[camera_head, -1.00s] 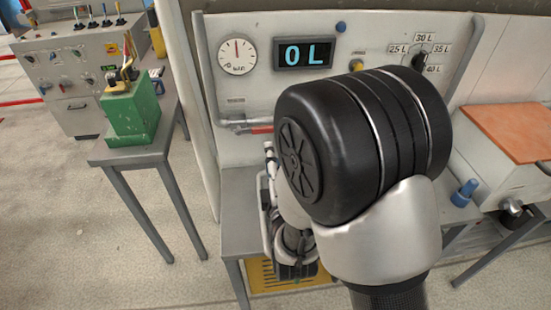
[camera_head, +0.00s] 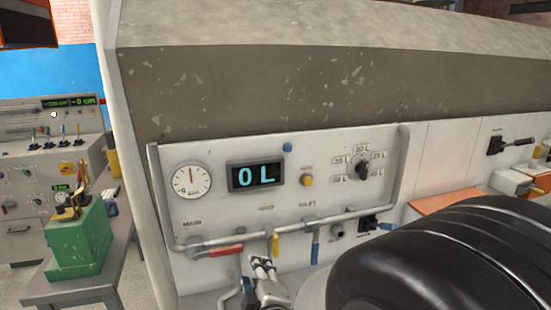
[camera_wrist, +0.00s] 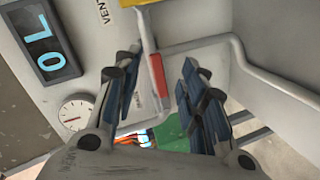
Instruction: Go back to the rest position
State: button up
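My gripper (camera_wrist: 158,65) is open, with its two dark fingers apart and nothing between them in the wrist view. In the head view my gripper (camera_head: 264,275) shows small at the bottom, in front of the lower part of the control panel (camera_head: 225,215). My black arm joint covers the lower right there. The red handle (camera_head: 226,251) on the panel's pipe is close to the gripper in the picture. The same red handle (camera_wrist: 157,74) shows beyond the finger gap in the wrist view. I cannot tell the exact distance, but no contact shows.
The panel carries a dial gauge (camera_head: 192,181), a display (camera_head: 256,175) reading 0 L, a rotary selector (camera_head: 360,168), a yellow handle (camera_head: 275,244) and a blue handle (camera_head: 316,247). A green device (camera_head: 80,240) stands on a side table at the left.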

jog(key=s+d+r+m+g+h, duration=0.2)
jog(key=s+d+r+m+g, duration=0.25)
jog(key=s+d+m, duration=0.65)
jog(key=s+d+m+g+h, duration=0.1)
jog(key=s+d, duration=0.3)
jog(key=s, duration=0.4)
jog(key=s+d+m+g+h, duration=0.1)
jog(key=s+d+m+g, duration=0.3)
jog(key=s, duration=0.4)
